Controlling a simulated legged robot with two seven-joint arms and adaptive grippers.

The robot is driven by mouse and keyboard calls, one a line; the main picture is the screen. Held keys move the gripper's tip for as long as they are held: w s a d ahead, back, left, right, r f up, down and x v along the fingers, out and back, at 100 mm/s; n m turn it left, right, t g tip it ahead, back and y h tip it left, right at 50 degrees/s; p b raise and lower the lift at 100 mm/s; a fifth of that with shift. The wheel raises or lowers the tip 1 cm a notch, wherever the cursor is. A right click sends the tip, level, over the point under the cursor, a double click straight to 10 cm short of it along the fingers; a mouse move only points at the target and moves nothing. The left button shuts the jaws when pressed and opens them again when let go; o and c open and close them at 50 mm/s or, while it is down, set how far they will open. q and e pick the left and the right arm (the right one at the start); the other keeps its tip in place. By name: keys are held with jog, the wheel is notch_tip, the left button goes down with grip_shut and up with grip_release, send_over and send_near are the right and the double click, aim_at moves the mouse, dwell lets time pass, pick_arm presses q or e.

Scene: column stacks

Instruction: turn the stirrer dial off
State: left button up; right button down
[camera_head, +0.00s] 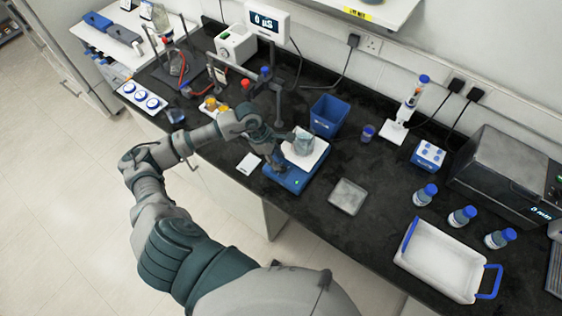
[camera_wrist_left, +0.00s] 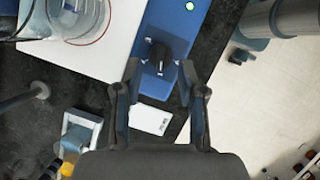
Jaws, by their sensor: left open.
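The stirrer (camera_head: 287,178) is a blue unit with a white top plate on the black bench. A glass beaker (camera_head: 303,143) stands on the plate; part of it shows at the upper left of the left wrist view (camera_wrist_left: 75,15). The black stirrer dial (camera_wrist_left: 160,57) is on the blue front panel, with a lit green light (camera_wrist_left: 189,6) beside it. My left gripper (camera_wrist_left: 160,75) is open, its two fingers on either side of the dial's near end, apart from it as far as I can tell. In the head view the left gripper (camera_head: 279,163) hides the dial. My right gripper is not in view.
A blue bin (camera_head: 328,115) stands behind the stirrer. A grey square dish (camera_head: 347,196) lies to its right and a white card (camera_head: 249,163) to its left. A clamp stand (camera_head: 278,100) rises close behind my left arm. Bottles and a white tray (camera_head: 440,260) are further right.

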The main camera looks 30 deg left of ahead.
aim_at(281, 166)
pick_arm(q)
notch_tip(281, 166, down, 2)
jog(key=shift+w+d+f, duration=0.1)
jog(key=shift+f, duration=0.3)
jog(key=shift+d, duration=0.85)
jog(key=shift+c, duration=0.6)
jog(key=shift+w, duration=0.1)
grip_shut()
jog(key=shift+a+f+n, duration=0.1)
jog(key=shift+a+n, duration=0.2)
jog(key=shift+n+t+b, duration=0.3)
jog(key=shift+n+b, duration=0.15)
jog(key=shift+n, duration=0.05)
jog(key=shift+f+n+t+y+b, duration=0.15)
jog(key=shift+n+t+y+b, duration=0.2)
jog(key=shift+n+b, duration=0.7)
jog(key=shift+n+t+b, duration=0.25)
jog(key=shift+n+b, duration=0.1)
jog(key=shift+n, duration=0.6)
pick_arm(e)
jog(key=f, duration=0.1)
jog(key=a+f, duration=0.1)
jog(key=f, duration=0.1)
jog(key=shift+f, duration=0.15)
pick_arm(q)
jog(key=shift+s, duration=0.2)
